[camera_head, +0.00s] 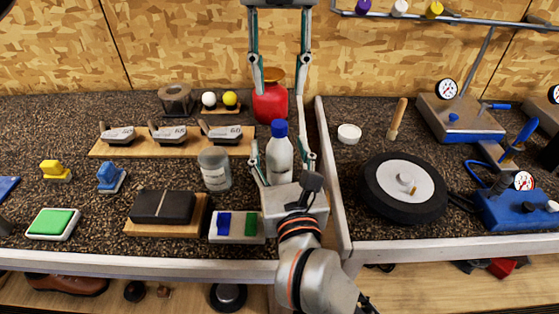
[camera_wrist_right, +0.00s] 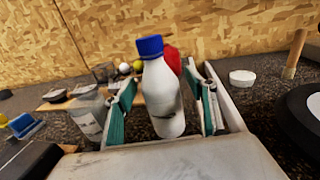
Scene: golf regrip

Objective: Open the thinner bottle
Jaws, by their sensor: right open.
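The thinner bottle (camera_head: 280,162) is white with a blue cap (camera_head: 279,128) and stands upright on the dark speckled bench. My right gripper (camera_head: 281,157) is open, with one finger on each side of this bottle. In the right wrist view the bottle (camera_wrist_right: 163,100) stands between the two teal-lined fingers, with gaps on both sides, and its cap is on. A wider red bottle (camera_head: 270,104) with a gold-brown top stands behind it, partly hidden in the wrist view. My left gripper (camera_head: 279,90) is open and empty, pointing down above the white bottle, its fingers overlapping the red bottle in view.
A grey-lidded jar (camera_head: 215,170) stands close left of the right gripper. A raised pale divider (camera_head: 330,180) runs just right of it. A blue-and-green block tray (camera_head: 237,227) lies front left. A black wheel (camera_head: 405,188) and white lid (camera_head: 349,133) lie beyond the divider.

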